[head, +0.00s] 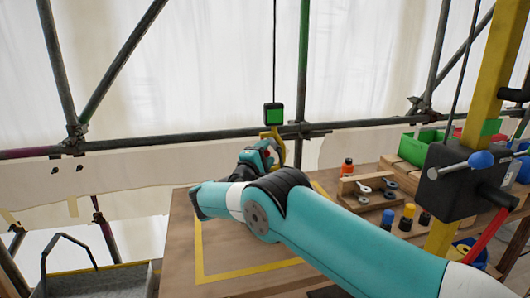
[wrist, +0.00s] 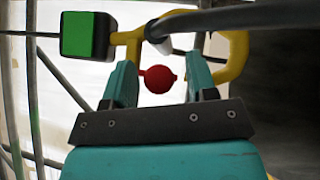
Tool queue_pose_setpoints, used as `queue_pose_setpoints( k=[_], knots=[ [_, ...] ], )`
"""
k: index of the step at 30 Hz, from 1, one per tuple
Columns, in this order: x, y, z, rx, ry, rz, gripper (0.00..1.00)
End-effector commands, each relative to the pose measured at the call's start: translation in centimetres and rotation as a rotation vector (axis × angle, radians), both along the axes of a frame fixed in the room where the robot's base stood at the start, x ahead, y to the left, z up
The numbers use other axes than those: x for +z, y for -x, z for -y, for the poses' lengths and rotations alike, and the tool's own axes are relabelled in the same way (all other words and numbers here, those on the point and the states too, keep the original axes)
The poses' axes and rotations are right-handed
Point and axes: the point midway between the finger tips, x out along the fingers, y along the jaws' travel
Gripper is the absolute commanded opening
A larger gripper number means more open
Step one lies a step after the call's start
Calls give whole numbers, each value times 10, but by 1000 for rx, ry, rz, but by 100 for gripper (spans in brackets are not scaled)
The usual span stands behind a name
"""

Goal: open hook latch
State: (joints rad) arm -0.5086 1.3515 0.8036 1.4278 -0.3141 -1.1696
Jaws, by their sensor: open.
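The yellow hook (wrist: 240,52) hangs from a block with a green face (wrist: 84,36) on a cable. In the head view the hook (head: 276,133) shows just under the block (head: 274,115), partly hidden by my gripper (head: 268,153). A red ball knob (wrist: 160,79) sits by the hook; I take it to be part of the latch. In the wrist view my gripper (wrist: 160,64) is open, with one finger on each side of the knob. Gaps show between knob and fingers. A dark bar or cable crosses in front of the hook and hides part of it.
A wooden table (head: 240,250) with a yellow outline lies below my arm. At right are a wooden rack with rings (head: 365,188), small bottles (head: 407,217), green crates (head: 415,148) and a yellow post with a black box (head: 460,185). A scaffold rail (head: 180,143) runs behind the hook.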

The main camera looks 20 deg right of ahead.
Motion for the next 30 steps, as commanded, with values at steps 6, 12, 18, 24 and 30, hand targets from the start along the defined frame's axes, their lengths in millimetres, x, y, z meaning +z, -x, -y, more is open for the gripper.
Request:
queue_pose_setpoints(
  k=[6, 12, 18, 24, 30],
  knots=[
    [0, 0, 1, -2, 0, 1, 20],
    [0, 0, 0, 0, -1, -1, 3],
    [0, 0, -3, 2, -30, 0, 3],
    [0, 0, -8, 2, -127, 2, 3],
    [2, 0, -15, 3, -291, 1, 3]
  ],
)
